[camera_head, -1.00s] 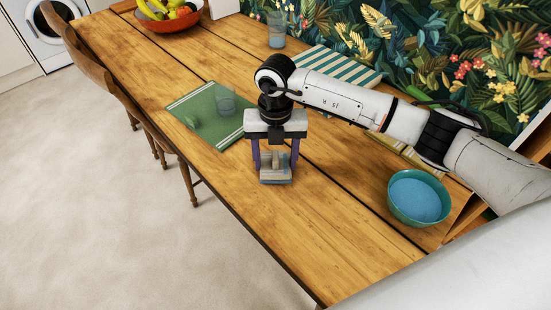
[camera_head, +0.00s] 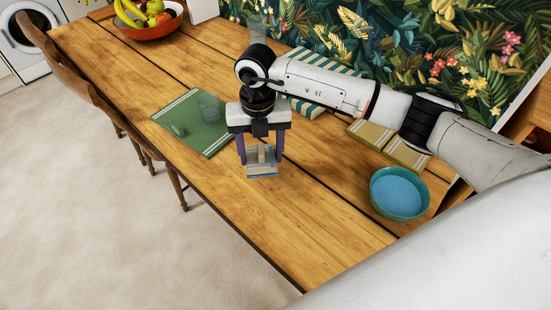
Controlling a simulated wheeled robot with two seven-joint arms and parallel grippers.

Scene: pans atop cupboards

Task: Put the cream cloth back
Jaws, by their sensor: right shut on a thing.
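My right gripper (camera_head: 261,154) hangs over the middle of the table, fingers down. It is shut on a small folded cloth (camera_head: 263,171), pale cream with blue-grey parts, which I take to be the cream cloth. Its upper part is partly hidden between the fingers. Whether the cloth touches the table or is just above it, I cannot tell. My left gripper is not in view.
The wooden table (camera_head: 310,215) is clear in front. A green mat (camera_head: 193,132) with a glass (camera_head: 209,105) lies left of my gripper. A teal-striped cloth (camera_head: 302,107) and yellow cloths (camera_head: 370,134) lie behind my right arm. A blue bowl (camera_head: 399,193) stands right; a fruit bowl (camera_head: 150,31) stands far back.

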